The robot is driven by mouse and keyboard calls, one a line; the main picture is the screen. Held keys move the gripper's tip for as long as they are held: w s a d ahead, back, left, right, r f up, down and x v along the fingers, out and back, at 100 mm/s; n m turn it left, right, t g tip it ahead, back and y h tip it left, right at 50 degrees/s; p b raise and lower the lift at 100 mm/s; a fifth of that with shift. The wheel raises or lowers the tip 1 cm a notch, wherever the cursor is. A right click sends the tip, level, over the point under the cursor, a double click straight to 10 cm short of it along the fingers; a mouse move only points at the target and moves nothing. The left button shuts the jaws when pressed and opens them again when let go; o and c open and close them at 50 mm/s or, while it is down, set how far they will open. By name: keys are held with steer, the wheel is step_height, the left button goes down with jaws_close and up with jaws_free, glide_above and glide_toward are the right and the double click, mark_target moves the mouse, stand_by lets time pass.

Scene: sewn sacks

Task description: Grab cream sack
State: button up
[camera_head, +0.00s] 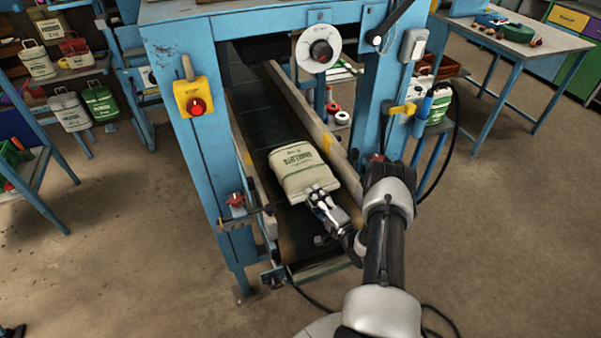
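The cream sack (298,168) with green print lies on the dark conveyor belt under the blue machine frame. My gripper (318,200) is at the sack's near edge, close to or touching it. The gripper's fingers overlap the sack's near end in the picture. They are too small to tell whether they are open or closed on it.
The conveyor belt (258,122) runs between side rails inside the blue frame (172,60). A yellow box with a red button (195,100) is on the left post. Shelves with other sacks stand at the left, including a green one (100,101). The floor in front is clear.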

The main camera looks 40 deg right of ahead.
steer(key=shift+w, duration=0.65)
steer(key=shift+c, duration=0.4)
steer(key=shift+r, duration=0.1)
jaws_close()
